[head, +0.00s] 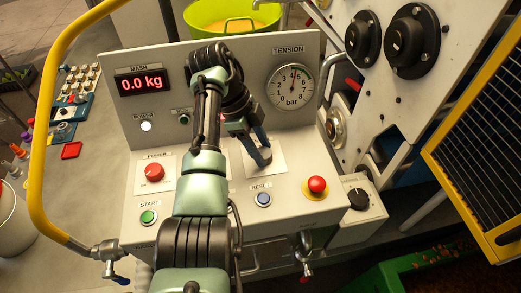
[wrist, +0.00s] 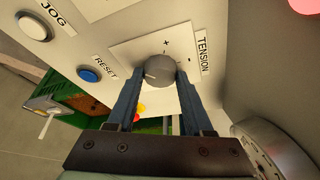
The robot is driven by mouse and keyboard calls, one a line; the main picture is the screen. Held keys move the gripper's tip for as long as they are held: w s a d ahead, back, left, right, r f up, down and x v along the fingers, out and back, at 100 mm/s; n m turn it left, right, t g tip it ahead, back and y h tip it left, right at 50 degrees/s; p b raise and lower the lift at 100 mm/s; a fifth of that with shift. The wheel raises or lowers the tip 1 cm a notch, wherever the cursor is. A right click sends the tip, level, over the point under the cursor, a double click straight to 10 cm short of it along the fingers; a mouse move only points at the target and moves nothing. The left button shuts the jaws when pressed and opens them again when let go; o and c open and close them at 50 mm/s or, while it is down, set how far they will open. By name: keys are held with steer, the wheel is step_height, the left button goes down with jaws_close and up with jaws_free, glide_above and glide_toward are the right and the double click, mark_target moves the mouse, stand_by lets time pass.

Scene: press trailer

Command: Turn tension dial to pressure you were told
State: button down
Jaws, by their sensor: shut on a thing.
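The grey round tension dial (wrist: 158,69) sits on a white plate (wrist: 128,50) marked plus and minus, beside the TENSION label. My gripper (wrist: 156,82) is shut on the dial, one finger on each side. In the head view, my gripper (head: 261,157) reaches down to the panel and its fingers hide most of the dial. A pale mark on the dial points to the lower left in the wrist view. The round tension gauge (head: 291,87), marked in bar, stands on the upright panel. Its needle points nearly straight up, around the 4 to 5 marks.
A blue reset button (head: 263,199) and a red mushroom button (head: 317,184) are close to the dial. A red power knob (head: 154,172) and green start button (head: 148,217) are at left. The mash display (head: 142,82) reads 0.0 kg. A yellow mesh guard (head: 477,140) stands at right.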

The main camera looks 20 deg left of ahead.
stand_by(0.4)
steer(key=shift+c, duration=1.5)
jaws_free()
steer(key=w+p+v, duration=0.1)
steer(key=p+v, duration=0.2)
steer(key=v, duration=0.9)
steer(key=shift+s+r, duration=0.45)
steer(key=shift+a, duration=0.1)
